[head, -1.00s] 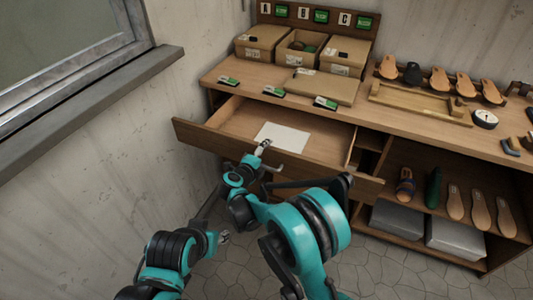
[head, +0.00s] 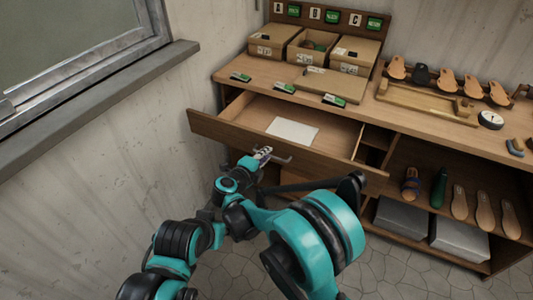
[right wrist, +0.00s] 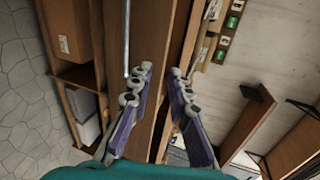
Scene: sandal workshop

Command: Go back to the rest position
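My right gripper (head: 272,156) is just in front of the open drawer's front panel (head: 270,140) in the head view. In the right wrist view its two fingers (right wrist: 160,70) stand apart with nothing between them, and a wooden panel shows behind the gap. I cannot tell how close the fingertips are to the drawer. My left arm (head: 175,245) shows at the lower left of the head view. I cannot make out its gripper there.
The drawer is pulled out and holds a white sheet (head: 292,130). The bench (head: 390,120) carries cardboard boxes (head: 355,55), a flat box (head: 328,84) and sandal soles (head: 446,80). Shelves below hold more soles (head: 460,203) and grey boxes (head: 460,237). A window ledge (head: 90,85) is at left.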

